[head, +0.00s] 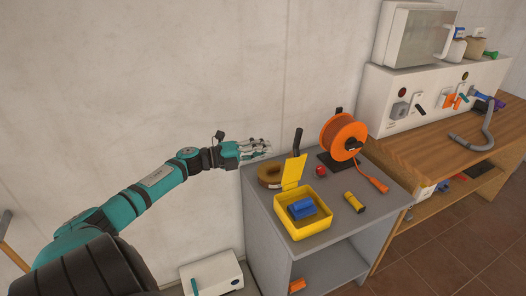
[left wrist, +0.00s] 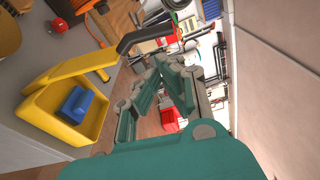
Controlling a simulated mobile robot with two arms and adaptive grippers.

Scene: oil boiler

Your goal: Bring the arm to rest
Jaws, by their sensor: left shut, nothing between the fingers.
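My left arm (head: 145,190) is teal and reaches in from the left, stretched out in front of the pale wall. Its gripper (head: 262,147) is at the wall side of the grey cabinet, short of the yellow box, and touches nothing that I can see. In the left wrist view the gripper's fingers (left wrist: 165,75) are brought together with nothing between them. My right gripper does not show in either view.
A grey cabinet (head: 262,208) bears an open yellow box (head: 307,228) with a blue thing (head: 301,208) inside, an orange cable reel (head: 343,137), a brown ring (head: 269,175) and a yellow cylinder (head: 354,202). A wooden bench (head: 430,152) stands right. A white box (head: 211,275) is low down.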

